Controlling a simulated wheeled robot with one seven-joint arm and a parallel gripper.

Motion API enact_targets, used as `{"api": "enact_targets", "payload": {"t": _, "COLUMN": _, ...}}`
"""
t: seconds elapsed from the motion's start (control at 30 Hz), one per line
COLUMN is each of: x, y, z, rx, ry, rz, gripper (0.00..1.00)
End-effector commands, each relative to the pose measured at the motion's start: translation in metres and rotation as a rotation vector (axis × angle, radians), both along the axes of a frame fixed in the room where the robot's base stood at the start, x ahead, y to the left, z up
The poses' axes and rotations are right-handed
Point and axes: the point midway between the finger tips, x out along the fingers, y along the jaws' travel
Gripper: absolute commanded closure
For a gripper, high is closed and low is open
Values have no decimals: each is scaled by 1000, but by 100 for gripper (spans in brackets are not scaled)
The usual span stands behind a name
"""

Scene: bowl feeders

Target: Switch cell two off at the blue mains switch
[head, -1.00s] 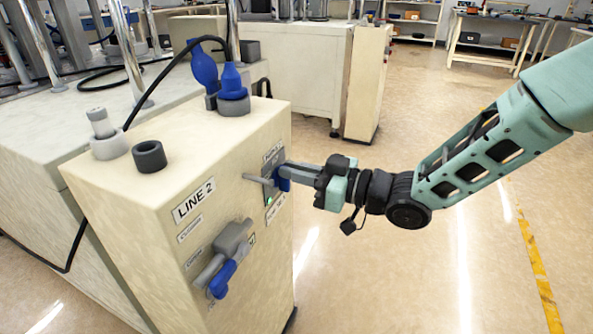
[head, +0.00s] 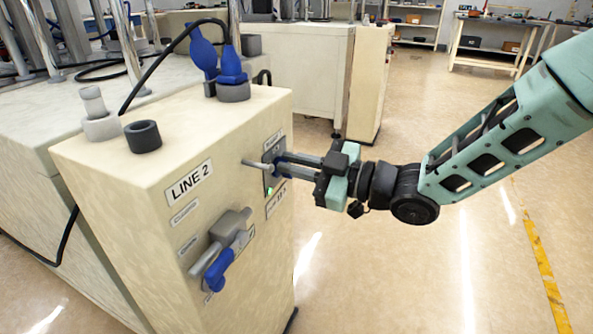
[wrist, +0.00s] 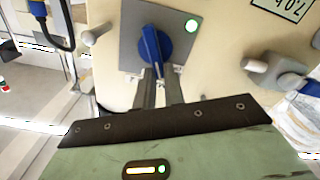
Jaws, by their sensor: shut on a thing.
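The blue mains switch (wrist: 151,46) is a blue rotary handle on a grey plate (wrist: 128,55). My gripper (wrist: 155,78) is shut on the handle's near end, one finger on each side. In the head view my gripper (head: 284,163) reaches the switch plate (head: 275,178) from the right. The fingers hide most of the handle there.
A grey valve with a blue lever (head: 217,270) sits on the cabinet's front face. Blue plugs (head: 232,68) and a black cable (head: 150,70) are on top. A second cream cabinet (head: 368,85) stands behind. The floor at right is open, with a yellow line (head: 540,265).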

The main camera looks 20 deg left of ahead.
Motion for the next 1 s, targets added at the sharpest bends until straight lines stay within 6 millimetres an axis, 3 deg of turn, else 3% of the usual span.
{"api": "enact_targets", "payload": {"t": 1.0, "x": -14, "y": 0, "z": -24, "rx": -73, "ry": -925, "rz": 0, "gripper": 100}}
